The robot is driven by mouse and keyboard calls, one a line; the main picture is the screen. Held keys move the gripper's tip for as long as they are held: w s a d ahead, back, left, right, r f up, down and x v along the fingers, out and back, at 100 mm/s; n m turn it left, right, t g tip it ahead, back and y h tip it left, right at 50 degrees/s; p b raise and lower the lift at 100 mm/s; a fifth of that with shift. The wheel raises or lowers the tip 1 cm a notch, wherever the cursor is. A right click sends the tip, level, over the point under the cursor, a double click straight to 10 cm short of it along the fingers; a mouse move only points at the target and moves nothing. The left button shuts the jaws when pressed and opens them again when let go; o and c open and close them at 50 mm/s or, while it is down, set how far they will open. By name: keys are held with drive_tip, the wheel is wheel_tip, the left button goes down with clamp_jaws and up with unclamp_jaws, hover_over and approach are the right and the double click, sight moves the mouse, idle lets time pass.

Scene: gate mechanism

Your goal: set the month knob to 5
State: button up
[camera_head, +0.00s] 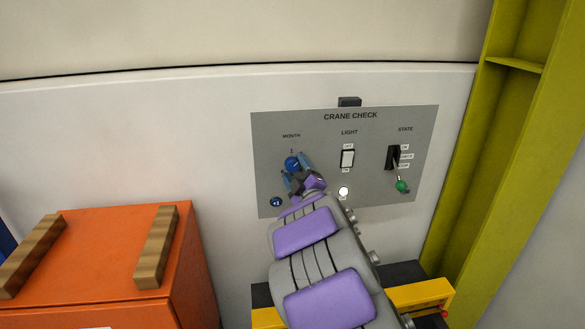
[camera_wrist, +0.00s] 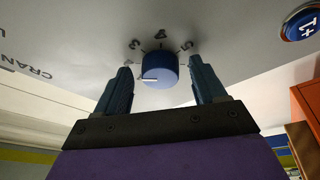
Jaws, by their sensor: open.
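The blue month knob (camera_head: 292,163) is on the left of the grey CRANE CHECK panel (camera_head: 340,190), under the MONTH label. In the wrist view the knob (camera_wrist: 160,66) shows a white mark at its lower left, on the side toward the panel's title. The numbers 3, 4 and 5 lie around its far side; the other numbers near it are hidden or too small to read. My gripper (camera_head: 299,174) is open at the knob. In the wrist view my gripper (camera_wrist: 160,70) has one finger on each side of the knob, with visible gaps.
A blue +1 button (camera_head: 276,202) is below the knob. An orange cabinet (camera_head: 100,250) stands left, a yellow-green post (camera_head: 490,150) right.

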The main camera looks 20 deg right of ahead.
drive_tip(key=shift+d, duration=0.15)
drive_tip(key=shift+c, duration=0.5)
drive_tip(key=shift+a, duration=0.3)
drive_tip(key=c, duration=0.4)
drive_tip(key=shift+f, duration=0.1)
drive_tip(key=c, duration=0.5)
